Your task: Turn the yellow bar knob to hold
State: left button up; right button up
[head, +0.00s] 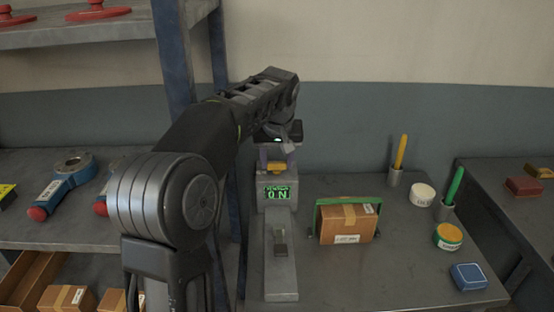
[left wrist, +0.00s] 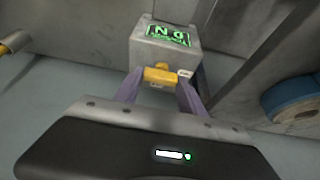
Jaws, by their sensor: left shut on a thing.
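The yellow bar knob (head: 277,168) sits on top of a grey box-shaped device (head: 287,184) on the table. It also shows in the left wrist view (left wrist: 160,74), lying crosswise between my fingers. A small white label (left wrist: 185,73) lies beside the knob. My right gripper is not in view.
A grey bar (head: 281,275) with a small lever extends in front of the device. To the right stand a cardboard box (head: 347,226) in a green frame, pen holders, round tins and a blue block (head: 468,277). A blue shelf post (head: 172,60) rises close behind my left arm.

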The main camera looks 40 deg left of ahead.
pick_arm(q)
jog(key=c, duration=0.7)
jog(key=shift+c, duration=0.2)
